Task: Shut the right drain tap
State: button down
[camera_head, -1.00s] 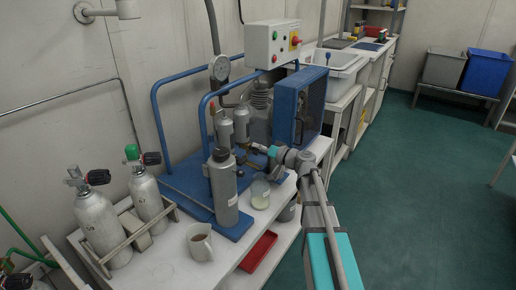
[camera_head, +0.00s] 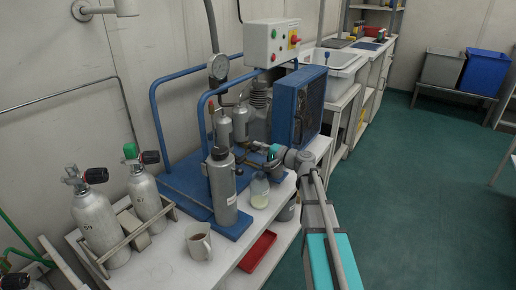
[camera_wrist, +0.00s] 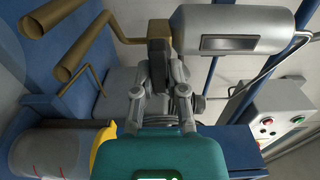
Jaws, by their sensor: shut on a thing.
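My gripper (camera_wrist: 160,80) is shut on a dark brown block (camera_wrist: 158,40), which looks like the handle of a brass drain tap. A brass pipe (camera_wrist: 125,30) runs left from this block. A silver filter cylinder (camera_wrist: 235,30) with a dark label is just to its right. In the head view my gripper (camera_head: 256,146) reaches in from the right, beside the compressor's silver filters (camera_head: 241,124). There the tap is too small and covered to make out, and its lever angle cannot be told.
A glass beaker (camera_head: 260,192) stands below my gripper and shows close by in the wrist view (camera_wrist: 45,150). A tall grey bottle (camera_head: 222,190) stands left of it. The blue frame (camera_head: 160,110) and control box (camera_head: 272,42) are near. A mug (camera_head: 198,242) is in front.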

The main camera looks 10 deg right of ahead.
dwell(0.3)
jog(key=c, duration=0.7)
grip_release()
jog(key=shift+v, duration=6)
